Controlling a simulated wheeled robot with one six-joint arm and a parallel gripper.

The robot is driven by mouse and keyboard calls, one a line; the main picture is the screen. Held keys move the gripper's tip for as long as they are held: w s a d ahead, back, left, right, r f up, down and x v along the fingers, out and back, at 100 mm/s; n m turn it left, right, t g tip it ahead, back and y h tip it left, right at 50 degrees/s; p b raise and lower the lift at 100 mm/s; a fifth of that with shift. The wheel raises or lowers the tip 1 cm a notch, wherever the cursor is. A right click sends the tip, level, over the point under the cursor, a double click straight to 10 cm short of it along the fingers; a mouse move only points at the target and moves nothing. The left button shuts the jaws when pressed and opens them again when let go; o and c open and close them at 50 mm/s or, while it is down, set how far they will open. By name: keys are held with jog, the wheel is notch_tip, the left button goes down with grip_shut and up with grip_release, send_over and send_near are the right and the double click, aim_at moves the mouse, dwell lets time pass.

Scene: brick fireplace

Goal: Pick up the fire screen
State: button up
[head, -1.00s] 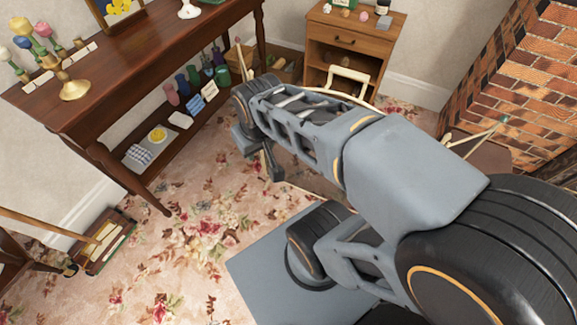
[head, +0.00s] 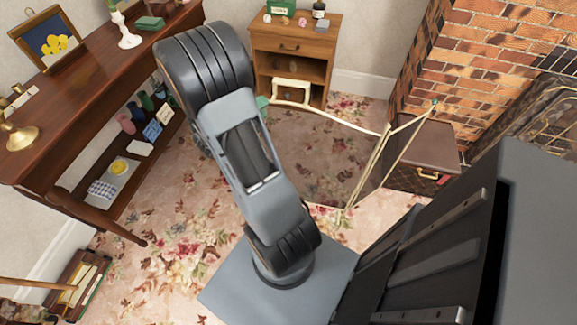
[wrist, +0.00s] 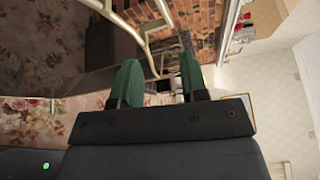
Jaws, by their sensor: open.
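The fire screen (head: 345,160) stands on the rug in the head view, with a thin cream frame and dark see-through panels. Its curved top rail runs from behind my arm to a corner post, and another panel angles off to the right. In the wrist view its cream frame (wrist: 148,48) shows beyond and between the two green fingers of my gripper (wrist: 159,66). The fingers are apart, with nothing clearly held between them. In the head view my arm hides most of the gripper. I cannot tell how far the rail is from the fingertips.
A brown suitcase (head: 422,165) lies behind the screen's right panel, near the brick fireplace (head: 460,60). A small wooden cabinet (head: 290,45) stands at the back wall. A long wooden table (head: 85,95) with shelf items fills the left. Flowered rug is clear between.

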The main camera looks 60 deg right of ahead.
aim_at(285, 84)
jog(key=shift+s+d+f+n+t+h+b, duration=0.15)
jog(key=shift+d+n, duration=0.35)
jog(key=shift+d, duration=1.95)
jog(key=shift+w+d+n+t+h+b, duration=0.1)
jog(key=shift+d+n+t+h+b, duration=0.3)
jog(key=shift+d, duration=2)
jog(key=shift+s+d+f+n+g+y+b, duration=0.1)
jog(key=shift+d+n, duration=0.5)
jog(key=shift+d, duration=1.85)
jog(key=shift+c, duration=0.4)
grip_shut()
jog(key=shift+r, duration=0.2)
